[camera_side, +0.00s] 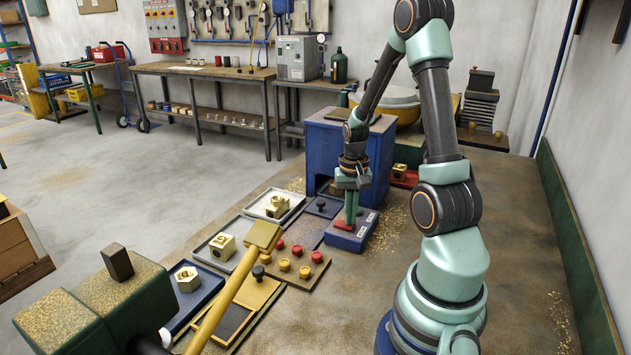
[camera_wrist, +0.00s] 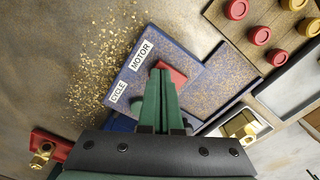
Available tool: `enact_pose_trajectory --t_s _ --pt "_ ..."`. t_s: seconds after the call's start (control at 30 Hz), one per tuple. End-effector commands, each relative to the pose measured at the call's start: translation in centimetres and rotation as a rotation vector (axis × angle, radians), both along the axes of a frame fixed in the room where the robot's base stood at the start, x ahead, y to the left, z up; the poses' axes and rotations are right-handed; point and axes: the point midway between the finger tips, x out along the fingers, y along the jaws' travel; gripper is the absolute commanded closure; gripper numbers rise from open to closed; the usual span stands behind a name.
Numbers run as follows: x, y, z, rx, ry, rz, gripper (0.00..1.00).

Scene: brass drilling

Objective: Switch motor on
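The blue switch box (camera_side: 368,228) stands on the table in front of the blue machine. In the wrist view its top (camera_wrist: 135,72) carries the labels MOTOR and CYCLE. A red switch (camera_side: 343,225) is on the box; in the wrist view the red piece (camera_wrist: 178,76) shows beside my fingertips, close to the MOTOR label. My gripper (camera_side: 351,215) points down over the box, its green fingers (camera_wrist: 160,72) close together with nothing seen between them. The tips are at the red switch; whether they touch it I cannot tell.
The blue machine (camera_side: 325,150) stands behind the box. Trays with brass parts (camera_side: 222,246) and a board of red and yellow knobs (camera_side: 294,268) lie to the left. A red block with a brass part (camera_side: 404,176) is behind right. Brass chips litter the table.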

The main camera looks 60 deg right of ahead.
Motion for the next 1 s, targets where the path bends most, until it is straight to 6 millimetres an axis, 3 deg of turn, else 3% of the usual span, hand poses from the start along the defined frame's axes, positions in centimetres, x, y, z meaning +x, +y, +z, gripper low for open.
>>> enact_pose_trajectory --t_s 0.37,1.0 --pt "0.0 0.0 -0.1 -0.001 0.0 0.0 1.0" --pt "0.0 0.0 4.5 -0.002 -0.002 0.0 1.0"
